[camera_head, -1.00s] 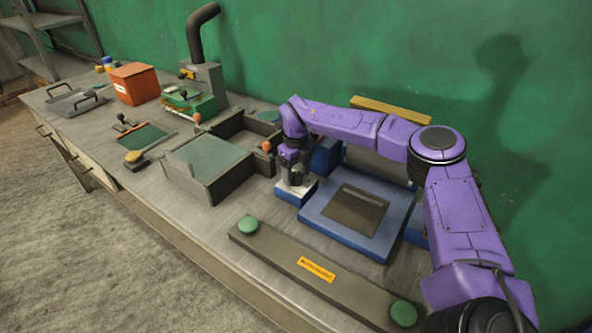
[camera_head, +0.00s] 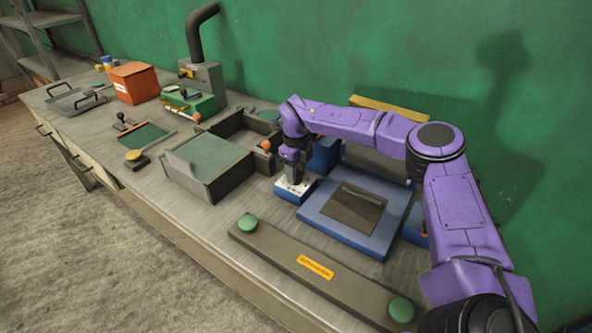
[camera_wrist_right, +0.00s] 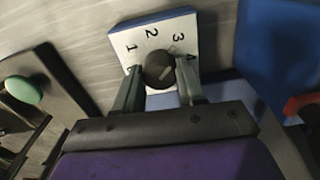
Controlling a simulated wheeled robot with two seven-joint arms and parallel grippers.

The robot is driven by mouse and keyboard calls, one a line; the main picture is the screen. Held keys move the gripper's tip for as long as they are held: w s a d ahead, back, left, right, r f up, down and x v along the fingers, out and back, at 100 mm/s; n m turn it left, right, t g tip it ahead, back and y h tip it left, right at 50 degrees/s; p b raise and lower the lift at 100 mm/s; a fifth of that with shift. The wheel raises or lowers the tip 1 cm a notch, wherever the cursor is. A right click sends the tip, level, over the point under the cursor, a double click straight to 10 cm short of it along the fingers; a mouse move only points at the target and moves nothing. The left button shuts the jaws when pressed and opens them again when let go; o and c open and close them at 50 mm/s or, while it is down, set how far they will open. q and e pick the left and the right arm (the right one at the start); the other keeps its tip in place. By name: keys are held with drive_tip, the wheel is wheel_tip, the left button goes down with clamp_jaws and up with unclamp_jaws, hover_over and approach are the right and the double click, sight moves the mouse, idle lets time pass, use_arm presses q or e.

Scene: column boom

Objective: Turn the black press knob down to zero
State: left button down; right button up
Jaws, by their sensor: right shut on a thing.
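The black press knob (camera_wrist_right: 158,68) sits on a white dial plate (camera_wrist_right: 148,35) printed with numbers; 1, 2, 3 and 4 are readable. A pale pointer mark at the knob's edge lies near the 3. My right gripper (camera_wrist_right: 160,80) is shut on the knob, one finger on each side. In the head view my right gripper (camera_head: 294,173) reaches down onto the white dial plate (camera_head: 288,187) on its blue block, and hides the knob there. The zero cannot be made out. My left gripper is not in view.
The blue press base with a dark plate (camera_head: 352,211) lies right of the dial. A grey bar (camera_head: 290,258) with two green buttons (camera_head: 248,223) (camera_head: 402,310) lies in front. A grey open box (camera_head: 208,168) stands left. A green wall is behind the bench.

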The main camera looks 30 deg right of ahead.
drive_tip(key=n+p, duration=0.2)
drive_tip(key=n, duration=0.5)
drive_tip(key=shift+r, duration=0.15)
drive_tip(key=n+p, duration=0.1)
drive_tip(key=n, duration=0.5)
drive_tip(key=shift+w+n+p, duration=0.1)
drive_tip(key=shift+n+p, duration=0.2)
drive_tip(key=n, duration=0.3)
drive_tip(key=shift+n+p, duration=0.3)
drive_tip(key=shift+p, duration=0.05)
drive_tip(key=n, duration=0.3)
drive_tip(key=shift+n+p, duration=0.3)
drive_tip(key=n, duration=0.6)
drive_tip(key=shift+n+p, duration=0.3)
drive_tip(key=shift+p, duration=0.1)
drive_tip(key=o, duration=1.1)
drive_tip(key=shift+c, duration=0.2)
